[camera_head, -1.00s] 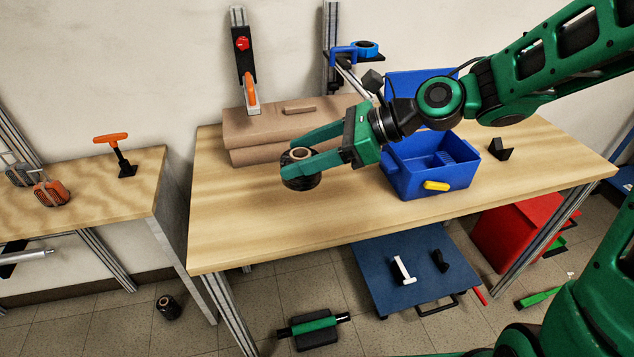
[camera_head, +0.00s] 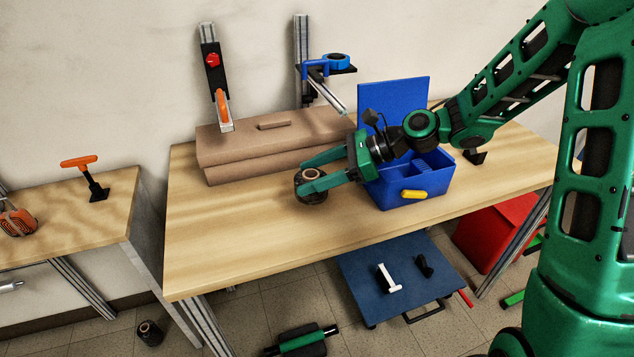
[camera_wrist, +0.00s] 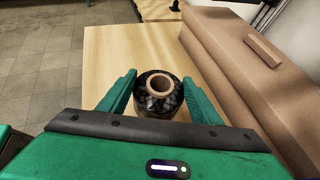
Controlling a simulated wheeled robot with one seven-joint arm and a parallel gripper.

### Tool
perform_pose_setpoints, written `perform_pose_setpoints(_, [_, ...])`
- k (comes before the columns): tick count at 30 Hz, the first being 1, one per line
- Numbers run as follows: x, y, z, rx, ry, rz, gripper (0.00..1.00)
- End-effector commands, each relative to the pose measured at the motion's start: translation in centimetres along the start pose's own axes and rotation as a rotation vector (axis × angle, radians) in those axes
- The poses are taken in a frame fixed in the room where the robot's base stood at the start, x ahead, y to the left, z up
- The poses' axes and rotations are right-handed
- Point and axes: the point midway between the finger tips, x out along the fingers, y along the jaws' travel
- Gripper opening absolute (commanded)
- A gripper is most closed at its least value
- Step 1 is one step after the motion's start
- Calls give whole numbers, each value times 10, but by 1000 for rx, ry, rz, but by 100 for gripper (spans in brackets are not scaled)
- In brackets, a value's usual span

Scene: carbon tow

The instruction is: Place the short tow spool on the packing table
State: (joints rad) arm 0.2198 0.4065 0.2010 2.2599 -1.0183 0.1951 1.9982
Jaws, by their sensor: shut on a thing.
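The short tow spool (camera_head: 309,193) is a black wound roll with a tan core, upright between the fingers of my gripper (camera_head: 318,175). My gripper is shut on it, over the wooden packing table (camera_head: 230,240), left of the blue bin. In the wrist view the spool (camera_wrist: 158,96) sits between the two green fingers of my gripper (camera_wrist: 160,98), with its core opening facing up. The spool is at or just above the tabletop; I cannot tell whether it touches.
A brown box (camera_head: 270,145) stands behind the spool. A blue bin (camera_head: 405,190) with a yellow handle is to the right. The table's front left is clear. Another dark spool (camera_head: 150,332) lies on the floor. A blue cart (camera_head: 370,300) is under the table.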

Motion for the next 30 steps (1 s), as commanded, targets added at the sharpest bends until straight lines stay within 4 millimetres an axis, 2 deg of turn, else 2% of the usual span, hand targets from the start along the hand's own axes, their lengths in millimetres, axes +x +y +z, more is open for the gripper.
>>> perform_pose_setpoints(5, [12,1,-20,3,-1,2,30])
perform_pose_setpoints(15, [13,0,-23,1,-1,0,30])
perform_pose_setpoints(16, [12,0,-23,1,0,0,65])
perform_pose_setpoints(18, [12,0,-23,1,0,-1,77])
perform_pose_setpoints(27, [11,0,-22,1,0,-1,77])
perform_pose_setpoints(30, [5,-1,-22,2,0,-4,77])
